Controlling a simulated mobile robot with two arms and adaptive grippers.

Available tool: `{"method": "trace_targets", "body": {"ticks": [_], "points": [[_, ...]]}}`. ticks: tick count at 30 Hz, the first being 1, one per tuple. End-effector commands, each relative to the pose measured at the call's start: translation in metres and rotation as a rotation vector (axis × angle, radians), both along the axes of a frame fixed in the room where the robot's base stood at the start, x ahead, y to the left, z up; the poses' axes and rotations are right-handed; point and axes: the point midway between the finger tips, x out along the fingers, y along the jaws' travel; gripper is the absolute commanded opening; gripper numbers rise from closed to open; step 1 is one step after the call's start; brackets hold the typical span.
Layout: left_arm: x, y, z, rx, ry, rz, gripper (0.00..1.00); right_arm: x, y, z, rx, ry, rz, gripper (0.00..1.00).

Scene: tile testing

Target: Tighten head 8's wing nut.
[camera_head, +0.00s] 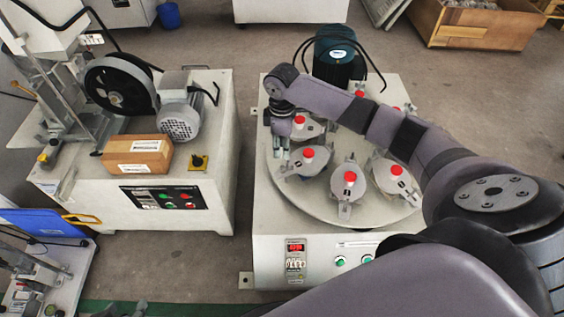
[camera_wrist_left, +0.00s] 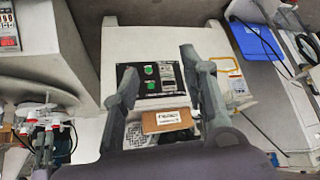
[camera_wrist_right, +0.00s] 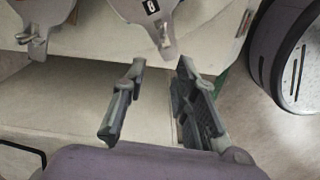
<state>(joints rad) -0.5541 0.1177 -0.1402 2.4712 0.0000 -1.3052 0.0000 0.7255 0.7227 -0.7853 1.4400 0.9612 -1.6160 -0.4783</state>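Head 8 (camera_wrist_right: 150,8) shows at the top of the right wrist view, a grey metal disc part with a black "8" label. A grey wing-nut-like fitting (camera_wrist_right: 163,40) sticks out from its lower edge. My right gripper (camera_wrist_right: 161,63) is open and empty. Its fingertips show just below that fitting, on either side of it, with no contact visible. In the head view my right gripper (camera_head: 281,151) hangs at the left rim of the turntable, beside the red-knobbed heads; their numbers are too small to read. My left gripper (camera_wrist_left: 158,61) is open and empty.
The round turntable (camera_head: 325,214) carries several heads close together, with a dark green motor (camera_head: 338,55) behind. A neighbouring head's fitting (camera_wrist_right: 35,42) is at left in the right wrist view. A machine with a cardboard box (camera_head: 138,154) stands left, across a floor gap.

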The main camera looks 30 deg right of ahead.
Motion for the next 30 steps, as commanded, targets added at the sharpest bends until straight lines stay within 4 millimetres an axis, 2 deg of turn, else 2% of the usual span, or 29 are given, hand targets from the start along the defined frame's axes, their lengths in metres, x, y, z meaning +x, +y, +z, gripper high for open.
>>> {"method": "trace_targets", "body": {"ticks": [1, 6, 15, 21, 30], "points": [[0.01, -0.003, 0.002, -0.011, -0.049, -0.004, 0.4, 0.0, 0.0, -0.009, 0.0, 0.002, 0.0, 0.27], [0.04, -0.014, 0.021, -0.047, -0.219, -0.017, 0.4, -0.001, 0.0, -0.031, 0.0, 0.003, 0.0, 0.27], [0.081, -0.031, 0.064, -0.115, -0.511, -0.037, 0.4, 0.0, 0.0, -0.065, -0.001, 0.001, -0.001, 0.27], [0.093, -0.037, 0.086, -0.143, -0.634, -0.045, 0.4, 0.0, 0.0, -0.078, 0.0, 0.0, 0.001, 0.27], [0.096, -0.039, 0.094, -0.152, -0.673, -0.047, 0.4, 0.0, 0.0, -0.081, -0.001, 0.001, 0.001, 0.27]]}}
